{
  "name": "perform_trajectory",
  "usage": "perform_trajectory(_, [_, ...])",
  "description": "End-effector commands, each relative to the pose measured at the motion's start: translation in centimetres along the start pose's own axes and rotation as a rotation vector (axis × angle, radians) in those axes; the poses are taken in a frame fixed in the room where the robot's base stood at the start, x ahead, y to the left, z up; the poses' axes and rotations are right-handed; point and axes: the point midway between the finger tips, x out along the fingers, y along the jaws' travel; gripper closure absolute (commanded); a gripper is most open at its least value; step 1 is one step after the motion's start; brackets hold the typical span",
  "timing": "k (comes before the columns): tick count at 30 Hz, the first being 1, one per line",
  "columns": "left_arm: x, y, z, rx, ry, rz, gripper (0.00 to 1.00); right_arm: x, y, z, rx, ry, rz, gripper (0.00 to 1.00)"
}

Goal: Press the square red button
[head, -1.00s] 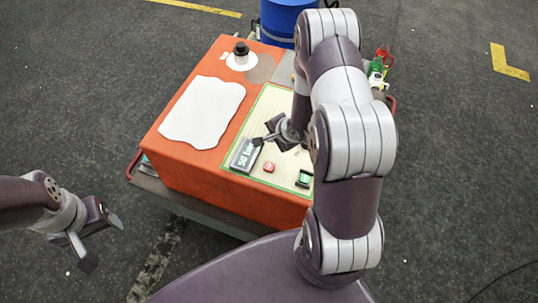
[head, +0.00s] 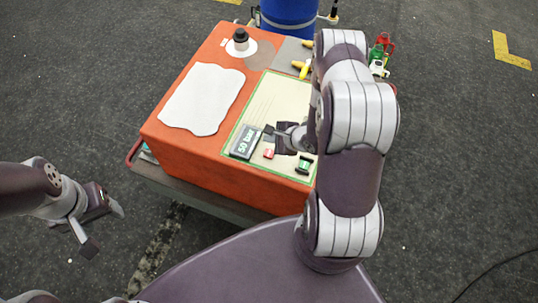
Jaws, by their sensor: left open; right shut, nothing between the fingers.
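The square red button (head: 268,153) sits on the cream panel (head: 262,108) near the front edge of the orange box. It lies between the "50 bar" display (head: 244,143) on its left and a dark green-topped part (head: 304,165) on its right. My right gripper (head: 268,138) is shut and empty, with its tips just behind the button in the picture; I cannot tell whether they touch it. My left gripper (head: 104,228) is open and empty, over the floor to the left of the cart.
The orange box (head: 195,165) stands on a cart (head: 180,190). A white sheet (head: 203,98) and a black-topped knob (head: 240,38) are on it. Yellow-handled parts (head: 300,66) lie at the back right. A blue barrel (head: 288,15) stands behind. Floor on the left is clear.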

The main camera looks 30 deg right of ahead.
Motion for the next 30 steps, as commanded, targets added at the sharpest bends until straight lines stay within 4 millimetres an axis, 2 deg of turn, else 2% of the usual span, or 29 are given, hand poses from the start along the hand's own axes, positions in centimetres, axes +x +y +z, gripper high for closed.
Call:
perform_trajectory(1, [1.6,0.0,0.2,0.000,0.000,0.000,0.41,1.1,0.8,-0.8,-0.001,0.000,-0.001,1.00])
perform_trajectory(3, [2.7,0.0,0.3,0.000,0.000,0.000,0.41,1.8,1.3,-1.3,-0.001,0.000,-0.001,1.00])
perform_trajectory(6, [4.2,0.0,0.5,0.000,0.000,0.000,0.41,2.8,2.0,-2.0,-0.001,0.000,0.000,1.00])
perform_trajectory(10, [5.1,0.0,0.6,0.000,0.000,0.000,0.41,3.7,2.7,-2.7,0.000,0.000,0.000,1.00])
perform_trajectory(30, [5.3,0.0,0.6,0.000,0.000,0.000,0.41,4.2,3.0,-3.0,0.000,0.000,0.000,1.00])
